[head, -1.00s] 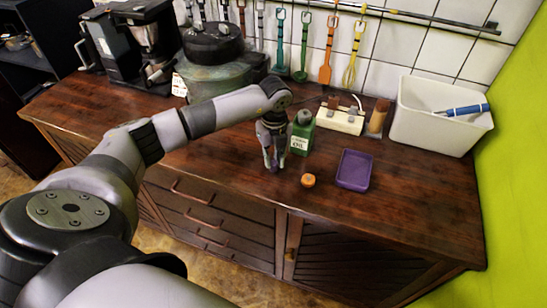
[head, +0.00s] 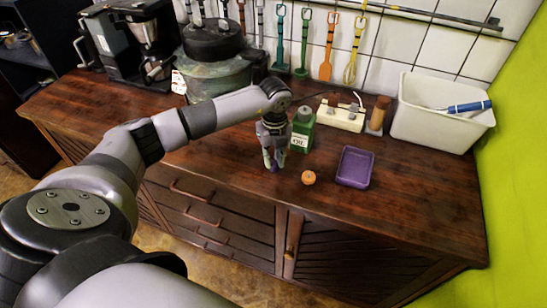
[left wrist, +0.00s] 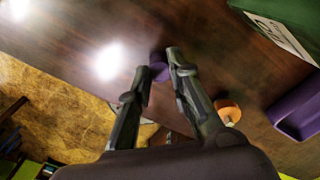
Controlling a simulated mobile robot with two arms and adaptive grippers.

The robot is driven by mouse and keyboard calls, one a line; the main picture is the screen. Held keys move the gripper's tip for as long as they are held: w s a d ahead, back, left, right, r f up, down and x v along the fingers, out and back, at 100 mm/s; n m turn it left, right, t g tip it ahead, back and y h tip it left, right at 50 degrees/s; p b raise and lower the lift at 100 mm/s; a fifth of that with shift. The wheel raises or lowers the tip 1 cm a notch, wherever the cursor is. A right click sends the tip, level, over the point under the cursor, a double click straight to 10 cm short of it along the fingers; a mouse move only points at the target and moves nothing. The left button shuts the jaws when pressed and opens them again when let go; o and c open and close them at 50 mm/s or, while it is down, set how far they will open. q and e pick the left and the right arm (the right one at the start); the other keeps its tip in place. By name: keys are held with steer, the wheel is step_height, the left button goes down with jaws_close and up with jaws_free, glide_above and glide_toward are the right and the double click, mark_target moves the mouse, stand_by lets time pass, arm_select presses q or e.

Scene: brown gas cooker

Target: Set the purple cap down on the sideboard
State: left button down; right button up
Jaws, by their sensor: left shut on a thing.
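My left gripper (head: 272,164) points down over the front part of the dark wooden sideboard (head: 225,163), left of the green bottle. It is shut on the purple cap, which barely shows between the fingertips in the head view. In the left wrist view the purple cap (left wrist: 158,68) sits between the two finger ends. The cap is at or just above the wood; I cannot tell whether it touches. My right gripper is not in view.
A green bottle (head: 303,131) stands just right of the gripper. An orange cap (head: 308,178) and a purple tray (head: 355,168) lie further right. A white bin (head: 430,125) stands at the back right. The sideboard's front edge is close; free wood lies left of the gripper.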

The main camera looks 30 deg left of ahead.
arm_select(q)
steer(key=c, duration=1.4)
jaws_free()
step_height(320, 180, up, 12)
steer(key=shift+w, duration=0.1)
